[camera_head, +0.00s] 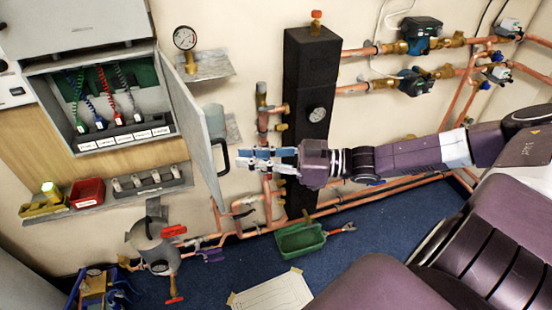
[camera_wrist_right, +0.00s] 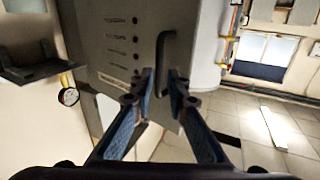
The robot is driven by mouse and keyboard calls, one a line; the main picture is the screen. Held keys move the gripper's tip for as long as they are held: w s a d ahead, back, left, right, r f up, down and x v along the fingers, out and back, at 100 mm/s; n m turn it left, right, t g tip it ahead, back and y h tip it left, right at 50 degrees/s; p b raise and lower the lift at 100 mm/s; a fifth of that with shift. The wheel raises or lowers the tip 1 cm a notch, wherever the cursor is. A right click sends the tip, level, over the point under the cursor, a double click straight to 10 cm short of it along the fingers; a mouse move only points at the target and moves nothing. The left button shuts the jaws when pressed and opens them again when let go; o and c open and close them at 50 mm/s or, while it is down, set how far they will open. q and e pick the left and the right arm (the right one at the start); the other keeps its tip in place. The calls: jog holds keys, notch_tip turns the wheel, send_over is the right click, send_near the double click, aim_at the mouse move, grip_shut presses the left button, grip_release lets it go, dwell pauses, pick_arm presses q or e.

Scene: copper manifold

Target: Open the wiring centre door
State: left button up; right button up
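The wiring centre (camera_head: 110,100) is the grey wall cabinet at left in the head view, with coloured wires and a row of labels inside. Its door (camera_head: 196,125) stands swung out to the right, with the interior exposed. The dark, bent handle (camera_head: 220,153) is on the door's outer face; it also shows in the right wrist view (camera_wrist_right: 161,48). My right gripper (camera_head: 243,158) reaches in from the right, close to the handle. Its fingertips (camera_wrist_right: 164,76) are apart, around the handle's lower end as seen; contact is unclear. My left gripper is not in view.
A black column (camera_head: 309,90) and copper pipes (camera_head: 268,185) stand behind my right gripper. A pressure gauge (camera_head: 185,38) is on the wall. A shelf below the cabinet holds a red bin (camera_head: 87,193). A green tray (camera_head: 300,239) lies on the blue floor.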

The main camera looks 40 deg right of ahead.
jog(key=v, duration=0.6)
jog(key=shift+s+d, duration=0.25)
